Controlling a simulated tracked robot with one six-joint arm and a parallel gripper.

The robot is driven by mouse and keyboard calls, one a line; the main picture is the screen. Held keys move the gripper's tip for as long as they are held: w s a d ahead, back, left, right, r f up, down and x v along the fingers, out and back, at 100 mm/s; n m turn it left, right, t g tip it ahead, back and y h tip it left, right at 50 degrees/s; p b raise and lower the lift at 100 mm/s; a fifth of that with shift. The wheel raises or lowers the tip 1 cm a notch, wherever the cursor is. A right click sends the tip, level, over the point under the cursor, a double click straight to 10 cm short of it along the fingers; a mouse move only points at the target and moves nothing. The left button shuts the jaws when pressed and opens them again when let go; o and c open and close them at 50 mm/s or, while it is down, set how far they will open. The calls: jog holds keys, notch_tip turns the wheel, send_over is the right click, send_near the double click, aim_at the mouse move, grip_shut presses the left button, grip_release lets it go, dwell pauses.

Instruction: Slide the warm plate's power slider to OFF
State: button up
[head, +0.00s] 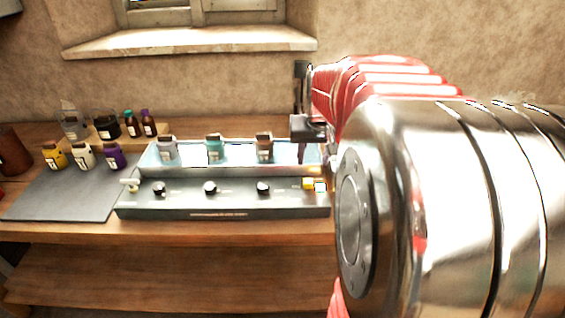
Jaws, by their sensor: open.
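The warm plate (222,212) is a long grey unit on the wooden bench, with a pale top surface and a sloped dark front panel. A small pale handle (130,185) sits at the panel's left end, and a small yellow and pale green piece (314,185) sits at its right end. I cannot tell which of these is the power slider, or read its position. My gripper (306,138) is open above the plate's right end, behind the yellow and green piece. It is apart from the panel, and my arm partly hides it.
Three black knobs (210,188) line the panel. Three bottles (215,149) stand on the plate's top. A dark mat (75,190) with small jars (85,156) lies left, with more jars (105,123) behind. My arm hides the bench on the right.

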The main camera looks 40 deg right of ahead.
aim_at(309, 181)
jog(key=x, duration=1.3)
jog(key=shift+f, duration=0.4)
grip_shut()
dwell(0.3)
